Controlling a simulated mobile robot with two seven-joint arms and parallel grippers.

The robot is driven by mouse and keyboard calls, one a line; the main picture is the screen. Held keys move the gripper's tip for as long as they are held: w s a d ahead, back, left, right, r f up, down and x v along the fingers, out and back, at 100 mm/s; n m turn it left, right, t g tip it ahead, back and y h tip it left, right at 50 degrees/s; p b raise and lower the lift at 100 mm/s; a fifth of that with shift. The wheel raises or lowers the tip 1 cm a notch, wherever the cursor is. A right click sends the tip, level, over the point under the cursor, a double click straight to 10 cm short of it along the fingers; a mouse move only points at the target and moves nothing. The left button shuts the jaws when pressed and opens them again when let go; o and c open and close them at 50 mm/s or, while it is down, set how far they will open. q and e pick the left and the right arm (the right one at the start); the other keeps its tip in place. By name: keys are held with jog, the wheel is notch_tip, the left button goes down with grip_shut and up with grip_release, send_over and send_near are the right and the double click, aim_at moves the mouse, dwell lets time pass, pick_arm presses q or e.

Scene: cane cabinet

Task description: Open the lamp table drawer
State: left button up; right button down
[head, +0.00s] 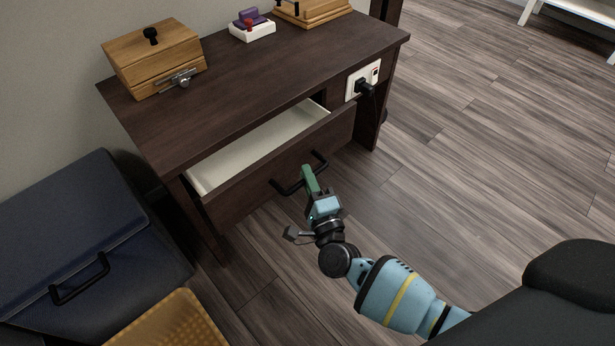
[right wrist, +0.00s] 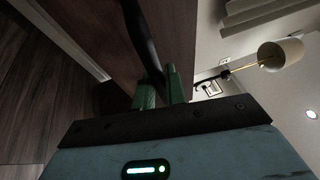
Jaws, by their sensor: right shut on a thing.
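The dark brown lamp table (head: 250,75) stands against the wall. Its drawer (head: 265,172) is partly pulled out, and the pale inside of the drawer shows as empty. A black bar handle (head: 287,187) is on the drawer front. My right gripper (head: 307,172) is at the handle's middle, with its green fingers shut on the bar. In the right wrist view the black handle (right wrist: 143,42) passes between the green fingers (right wrist: 161,88). My left gripper is not in view.
On the tabletop are a wooden box (head: 152,60), a white tray with a purple item (head: 251,27) and a wooden board (head: 312,10). A white outlet with a black plug (head: 363,82) is at the table's right. A dark blue chest (head: 80,245) and yellow bin (head: 172,322) stand left.

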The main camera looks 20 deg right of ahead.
jog(key=s+d+p, duration=0.2)
jog(key=s+d, duration=0.1)
jog(key=s, duration=0.6)
jog(key=shift+s+d, duration=0.1)
jog(key=c, duration=1.5)
grip_release()
jog(key=shift+o, duration=0.2)
jog(key=s+f+p, duration=0.1)
jog(key=s, duration=0.6)
jog(key=shift+s+a+f, duration=0.2)
jog(key=shift+s+f, duration=0.05)
jog(key=shift+s, duration=0.05)
